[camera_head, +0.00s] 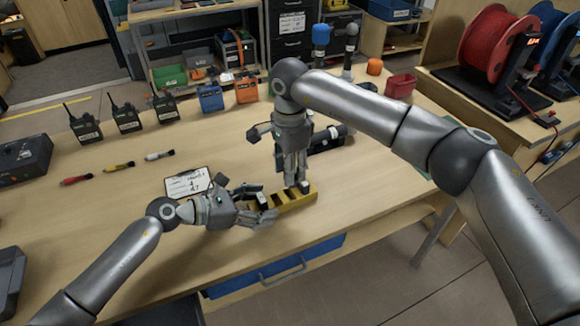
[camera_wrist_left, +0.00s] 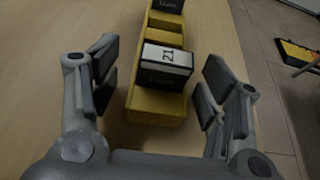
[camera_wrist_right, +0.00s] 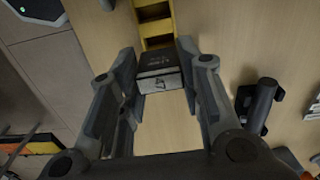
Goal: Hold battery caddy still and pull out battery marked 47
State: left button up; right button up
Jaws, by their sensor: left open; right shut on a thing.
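The yellow battery caddy (camera_head: 282,206) lies on the table. It also shows in the left wrist view (camera_wrist_left: 152,104) and the right wrist view (camera_wrist_right: 153,28). My left gripper (camera_head: 262,203) is open, its fingers on either side of the caddy's near-left end, with gaps visible. A battery labelled 21 (camera_wrist_left: 166,57) sits in that end. My right gripper (camera_head: 297,188) points down at the caddy's other end and is shut on a dark battery (camera_wrist_right: 159,72). Its label is too small to read, and I cannot tell whether it is raised. Middle slots look empty.
A dark cylindrical thing (camera_wrist_right: 259,104) lies beside the right gripper. Several radios (camera_head: 126,116) and small colored markers (camera_head: 76,180) are further left. The table's front edge is close to the caddy.

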pick_arm(q)
jog(key=shift+a, duration=0.15)
jog(key=v, duration=1.1)
jog(key=shift+s+a+r, duration=0.15)
jog(key=shift+s+a, duration=0.1)
jog(key=shift+a, duration=0.05)
